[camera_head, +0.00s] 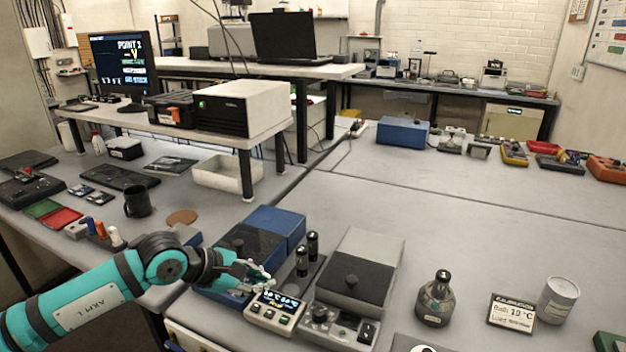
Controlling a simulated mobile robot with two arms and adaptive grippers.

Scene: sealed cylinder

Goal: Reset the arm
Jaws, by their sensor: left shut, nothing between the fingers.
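My left arm is teal and comes in from the lower left. Its gripper (264,282) is shut and empty, held over the small display device (272,308). I cannot tell whether the fingertips touch the device. A blue box (275,225) and its dark top lie just behind the gripper. Two dark cylinders (313,245) stand upright to the right of the gripper. A pale grey cylinder (557,300) stands upright at the far right, apart from the gripper. My right gripper is out of view.
A grey box with a dark top (352,280) stands right of the display device. A dark bottle (435,298) and a small sign (511,312) stand farther right. A black mug (137,202) stands on the left table.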

